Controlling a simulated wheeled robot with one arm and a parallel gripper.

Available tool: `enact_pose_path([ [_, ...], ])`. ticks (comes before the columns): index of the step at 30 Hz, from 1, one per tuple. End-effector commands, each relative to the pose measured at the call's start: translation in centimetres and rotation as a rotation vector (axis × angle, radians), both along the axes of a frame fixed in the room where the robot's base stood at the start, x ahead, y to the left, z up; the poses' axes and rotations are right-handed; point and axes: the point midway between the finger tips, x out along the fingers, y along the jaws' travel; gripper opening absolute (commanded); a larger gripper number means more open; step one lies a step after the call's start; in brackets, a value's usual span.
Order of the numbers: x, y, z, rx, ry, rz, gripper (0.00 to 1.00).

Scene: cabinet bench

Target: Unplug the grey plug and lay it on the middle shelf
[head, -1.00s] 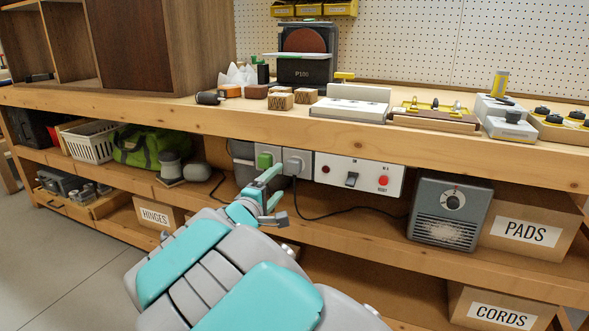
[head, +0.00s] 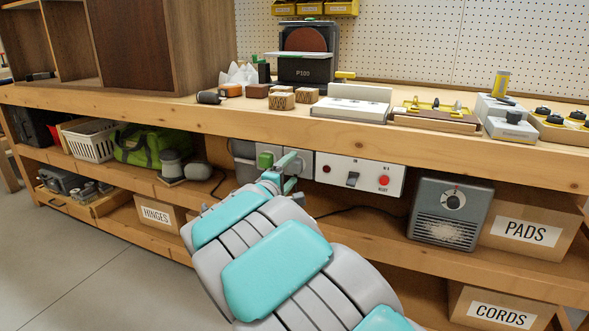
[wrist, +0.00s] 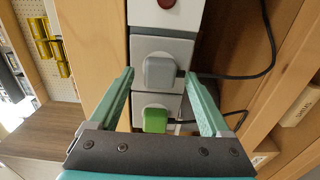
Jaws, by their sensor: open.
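The grey plug (wrist: 160,72) sits in the upper of two sockets in the wrist view, with a dark cord running off to the right. In the head view it is largely hidden behind my gripper (head: 287,170). My gripper (wrist: 160,76) is open, with its teal fingertips on either side of the grey plug and gaps visible beside it. A green plug (wrist: 155,120) sits in the neighbouring socket, between the fingers nearer the palm; it also shows in the head view (head: 265,160). The middle shelf (head: 375,238) runs below the sockets.
A switch panel (head: 353,177) is right of the sockets. On the middle shelf stand a grey heater-like box (head: 450,212), a PADS box (head: 525,232), a green bag (head: 147,147) and a white basket (head: 92,141). The shelf looks clear left of the grey box.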

Motion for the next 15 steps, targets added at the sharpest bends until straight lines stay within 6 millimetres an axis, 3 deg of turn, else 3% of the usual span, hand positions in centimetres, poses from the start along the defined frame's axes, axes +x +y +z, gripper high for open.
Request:
enact_pose_path([
  [15, 1.06, -0.45, 0.02, 0.000, 0.001, 0.000, 0.80],
])
